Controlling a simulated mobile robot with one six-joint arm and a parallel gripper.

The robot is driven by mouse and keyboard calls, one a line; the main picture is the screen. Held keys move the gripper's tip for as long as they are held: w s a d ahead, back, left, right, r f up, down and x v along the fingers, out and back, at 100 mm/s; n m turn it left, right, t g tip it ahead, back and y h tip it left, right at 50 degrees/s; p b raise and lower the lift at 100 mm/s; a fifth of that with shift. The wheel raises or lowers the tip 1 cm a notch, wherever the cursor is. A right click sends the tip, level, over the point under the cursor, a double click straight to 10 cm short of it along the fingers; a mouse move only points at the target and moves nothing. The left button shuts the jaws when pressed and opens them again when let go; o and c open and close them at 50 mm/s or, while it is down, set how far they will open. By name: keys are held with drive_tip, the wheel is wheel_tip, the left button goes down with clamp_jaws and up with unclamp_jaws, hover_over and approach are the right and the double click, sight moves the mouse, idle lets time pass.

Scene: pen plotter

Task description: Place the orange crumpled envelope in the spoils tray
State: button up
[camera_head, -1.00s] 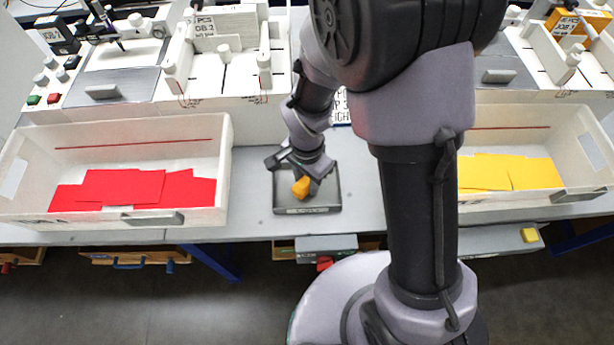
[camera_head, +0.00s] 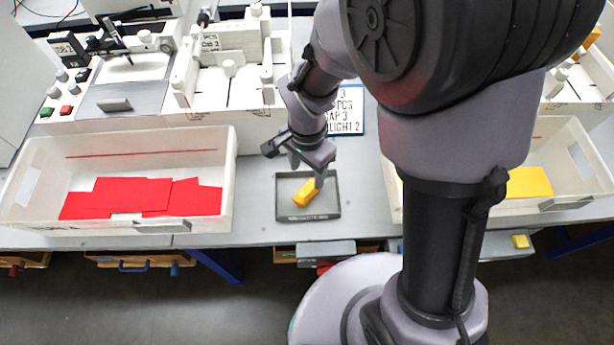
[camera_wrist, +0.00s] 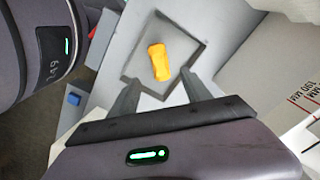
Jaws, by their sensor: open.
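The orange crumpled envelope (camera_head: 305,194) lies inside the dark-rimmed spoils tray (camera_head: 309,217) on the grey table. In the wrist view the envelope (camera_wrist: 158,61) rests on the floor of the tray (camera_wrist: 193,57), clear of its rim on the sides that show. My gripper (camera_head: 306,176) is above the tray, near its back edge. In the wrist view its two fingers (camera_wrist: 160,92) are spread apart with nothing between them, and the envelope lies beyond their tips.
A white bin with red envelopes (camera_head: 228,190) stands left of the tray. A white bin with yellow envelopes (camera_head: 567,204) stands to the right, partly behind my arm. A sign (camera_head: 345,123) lies behind the tray. The table in front of the tray is bare.

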drive_tip(key=s+d+r+n+t+y, duration=0.1)
drive_tip(key=d+r, duration=0.1)
drive_tip(key=r, duration=0.5)
drive_tip(key=s+d+r+n+t, duration=0.1)
drive_tip(key=s+d+r, duration=0.1)
drive_tip(key=r, duration=0.5)
drive_tip(key=s+d+r+n+t+y, duration=0.1)
drive_tip(key=s+d+r+n+t, duration=0.1)
drive_tip(key=s+r, duration=0.6)
drive_tip(key=shift+d+r+n+t, duration=0.3)
drive_tip(key=shift+n+t, duration=0.2)
drive_tip(key=shift+t, duration=0.4)
drive_tip(key=shift+s+d, duration=0.1)
